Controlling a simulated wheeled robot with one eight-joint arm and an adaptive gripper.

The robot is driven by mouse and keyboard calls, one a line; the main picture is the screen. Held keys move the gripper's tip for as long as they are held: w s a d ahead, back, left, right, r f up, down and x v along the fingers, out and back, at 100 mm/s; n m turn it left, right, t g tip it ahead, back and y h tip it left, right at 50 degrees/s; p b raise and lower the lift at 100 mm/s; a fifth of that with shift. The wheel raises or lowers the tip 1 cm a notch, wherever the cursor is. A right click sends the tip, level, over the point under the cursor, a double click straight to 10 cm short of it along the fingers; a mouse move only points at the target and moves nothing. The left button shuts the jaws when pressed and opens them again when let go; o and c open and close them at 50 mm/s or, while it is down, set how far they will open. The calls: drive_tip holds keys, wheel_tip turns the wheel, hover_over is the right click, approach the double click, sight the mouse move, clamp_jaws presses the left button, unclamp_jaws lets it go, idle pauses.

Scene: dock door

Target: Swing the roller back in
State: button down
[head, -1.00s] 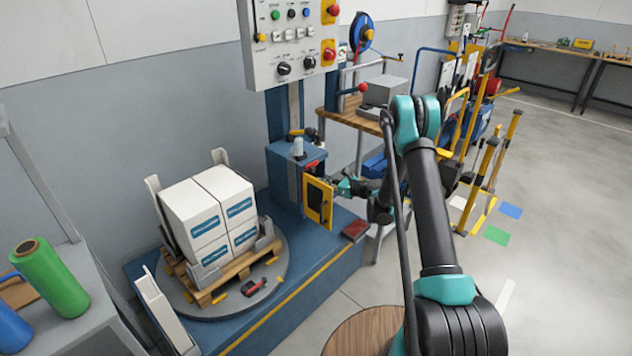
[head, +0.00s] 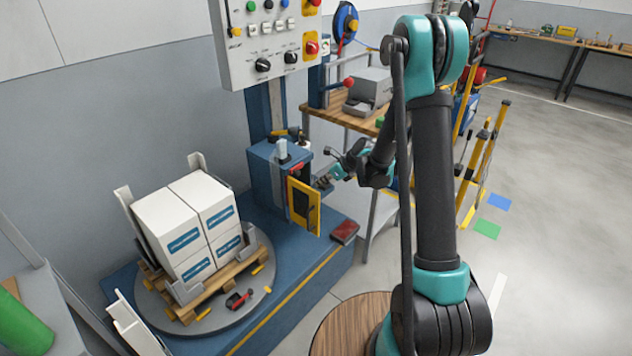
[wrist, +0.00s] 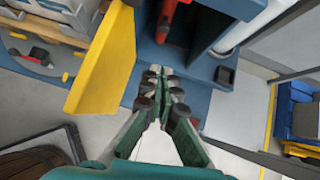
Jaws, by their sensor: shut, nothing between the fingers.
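A blue carriage (head: 265,172) stands on the wrapping machine's column. A yellow-framed panel with a dark middle (head: 304,206) stands swung out at its front; its yellow side shows at the left in the wrist view (wrist: 103,62). I cannot tell for sure which part is the roller. A pale cylinder (wrist: 243,22) shows inside the carriage in the wrist view, with a red part (wrist: 167,14) left of it. My gripper (head: 322,183) is just right of the panel. In the wrist view its fingers (wrist: 164,76) are together and empty, apart from the panel, before the carriage opening.
White boxes (head: 186,225) on a wooden pallet sit on the round turntable (head: 212,316). A control box (head: 268,45) hangs above the carriage. A wooden-topped bench (head: 345,118) stands behind my gripper. A dark red block (head: 344,232) lies on the blue base.

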drive_tip(key=w+a+r+x, duration=0.1)
drive_tip(key=r+x, duration=0.1)
drive_tip(key=x, duration=0.9)
drive_tip(key=shift+a, duration=0.35)
drive_tip(key=shift+f, duration=0.1)
drive_tip(key=shift+w+a, duration=0.1)
drive_tip(key=shift+a, duration=0.95)
